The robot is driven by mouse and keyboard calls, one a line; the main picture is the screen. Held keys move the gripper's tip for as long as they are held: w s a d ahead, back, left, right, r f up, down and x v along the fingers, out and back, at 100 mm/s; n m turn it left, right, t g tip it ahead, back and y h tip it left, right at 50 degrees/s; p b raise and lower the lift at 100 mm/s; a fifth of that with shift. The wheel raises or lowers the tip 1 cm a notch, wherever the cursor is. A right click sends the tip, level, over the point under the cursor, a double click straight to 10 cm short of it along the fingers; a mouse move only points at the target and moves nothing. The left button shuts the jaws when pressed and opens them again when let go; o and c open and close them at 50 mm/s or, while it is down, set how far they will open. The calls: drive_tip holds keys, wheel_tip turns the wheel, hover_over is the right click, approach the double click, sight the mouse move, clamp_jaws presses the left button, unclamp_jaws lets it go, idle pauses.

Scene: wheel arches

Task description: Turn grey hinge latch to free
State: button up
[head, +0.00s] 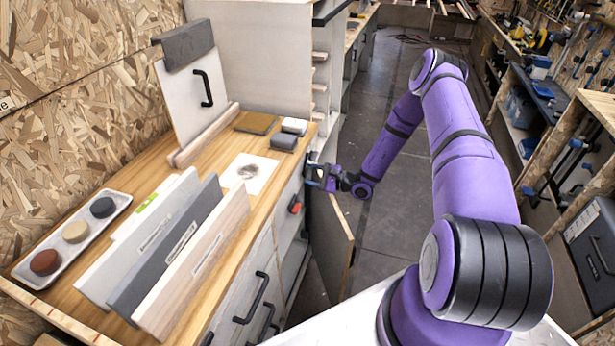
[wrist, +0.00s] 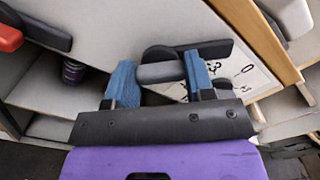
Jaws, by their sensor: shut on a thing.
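The grey hinge latch (wrist: 215,48) shows in the wrist view as a dark grey bar with a rounded end, on a pale cabinet panel. My gripper (wrist: 161,76) has its two blue fingertips on either side of a grey rounded part of the latch and is shut on it. In the head view my gripper (head: 322,178) is at the cabinet's right side, just past the worktop edge. The latch is too small and covered there to make out clearly.
A red latch (wrist: 10,38) is at the wrist view's left edge; it also shows in the head view (head: 295,206). An open door panel (head: 335,245) stands below my gripper. The wooden worktop (head: 222,150) holds sample boards and a tray (head: 22,268). The aisle floor is clear.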

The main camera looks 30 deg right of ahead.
drive_tip(key=shift+n, duration=4.3)
drive_tip(key=o, duration=1.3)
drive_tip(key=v, duration=1.1)
